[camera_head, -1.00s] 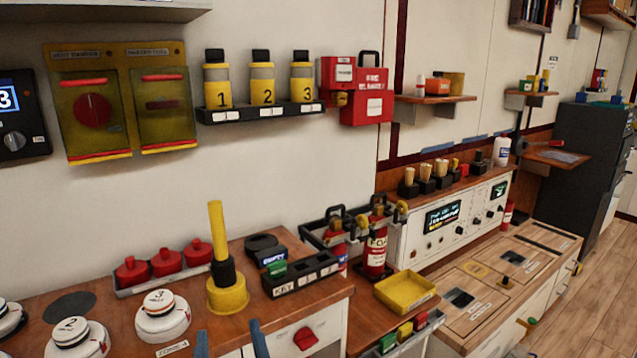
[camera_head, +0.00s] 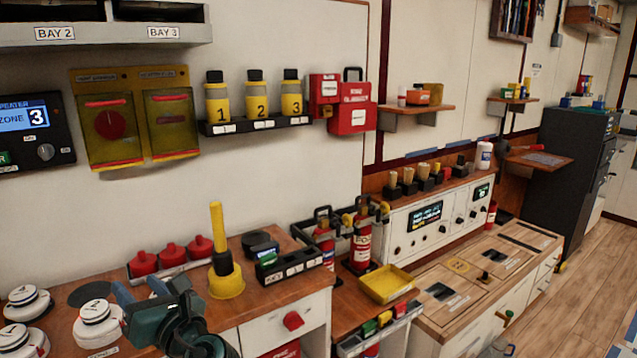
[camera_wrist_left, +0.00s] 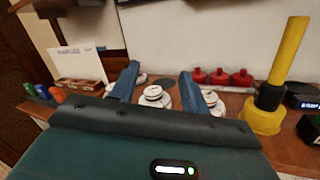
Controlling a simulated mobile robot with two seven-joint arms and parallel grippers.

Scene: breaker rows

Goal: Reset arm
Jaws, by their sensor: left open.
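My left gripper (camera_head: 140,290) is at the lower left of the head view, with its two blue fingers apart and nothing between them. It is above the front of the wooden counter, left of the yellow and black plunger-like tool (camera_head: 224,262). In the left wrist view the open fingers (camera_wrist_left: 160,88) point toward white round detectors (camera_wrist_left: 155,97) on the counter, apart from them. The tool also stands at the right of that view (camera_wrist_left: 268,95). My right gripper is not in view.
White detectors (camera_head: 97,322) and red-knobbed items (camera_head: 172,254) stand on the counter. A black key tray (camera_head: 291,272), fire extinguishers (camera_head: 361,245) and a yellow tray (camera_head: 386,284) are to the right. Yellow bottles (camera_head: 254,100) sit on a wall shelf. Wooden floor is open at right.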

